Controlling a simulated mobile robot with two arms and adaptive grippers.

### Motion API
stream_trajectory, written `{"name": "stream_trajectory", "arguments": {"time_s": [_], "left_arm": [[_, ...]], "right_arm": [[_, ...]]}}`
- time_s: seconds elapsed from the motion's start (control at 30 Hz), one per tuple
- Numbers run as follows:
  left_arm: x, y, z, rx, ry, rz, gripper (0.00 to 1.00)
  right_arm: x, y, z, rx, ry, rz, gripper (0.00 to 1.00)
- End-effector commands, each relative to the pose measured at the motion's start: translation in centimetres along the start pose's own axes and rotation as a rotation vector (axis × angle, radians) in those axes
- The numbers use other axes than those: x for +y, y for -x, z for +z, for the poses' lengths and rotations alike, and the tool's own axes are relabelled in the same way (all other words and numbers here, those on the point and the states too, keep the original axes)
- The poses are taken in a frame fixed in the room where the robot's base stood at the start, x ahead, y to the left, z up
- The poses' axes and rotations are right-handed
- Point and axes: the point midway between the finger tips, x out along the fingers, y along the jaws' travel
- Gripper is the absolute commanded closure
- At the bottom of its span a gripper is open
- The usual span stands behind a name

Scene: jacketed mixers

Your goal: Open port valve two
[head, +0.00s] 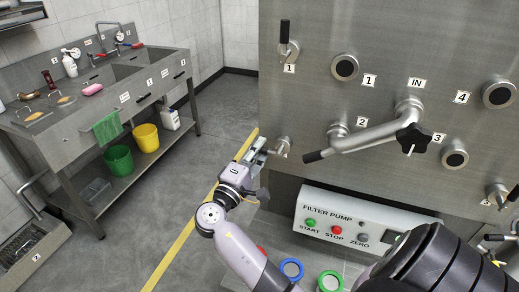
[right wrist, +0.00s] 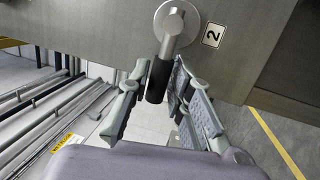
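Port valve two (head: 284,145) is a metal stem on the steel panel, at the panel's lower left in the head view. In the right wrist view the valve (right wrist: 176,28) has a black-tipped handle (right wrist: 157,82) pointing down, beside a "2" label (right wrist: 213,35). My right gripper (head: 259,150) is at this handle. In the right wrist view its fingers (right wrist: 159,72) stand apart on both sides of the handle; the right finger is very close, and I cannot tell whether it touches. In the head view the fingers hide the handle's tip. My left gripper is not in view.
A metal pipe arm with a black end (head: 316,156) and a black star knob (head: 413,139) juts out right of the valve. The filter pump box (head: 345,222) is below. Valve one (head: 287,44) is above. A sink bench (head: 100,95) stands left across open floor.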

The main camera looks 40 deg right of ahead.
Motion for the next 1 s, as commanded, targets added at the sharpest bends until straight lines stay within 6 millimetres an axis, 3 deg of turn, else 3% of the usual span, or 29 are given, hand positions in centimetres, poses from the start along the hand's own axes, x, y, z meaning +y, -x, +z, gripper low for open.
{"name": "stream_trajectory", "arguments": {"time_s": [0.2,0.57,1.0], "left_arm": [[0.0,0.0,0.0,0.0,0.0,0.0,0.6],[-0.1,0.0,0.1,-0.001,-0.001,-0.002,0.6],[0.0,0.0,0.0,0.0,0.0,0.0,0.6]], "right_arm": [[0.1,0.0,0.0,-0.002,-0.003,0.0,0.65],[0.0,0.7,0.0,-0.001,-0.004,-0.001,0.65],[0.0,9.2,0.0,0.001,-0.003,-0.003,0.65]]}}
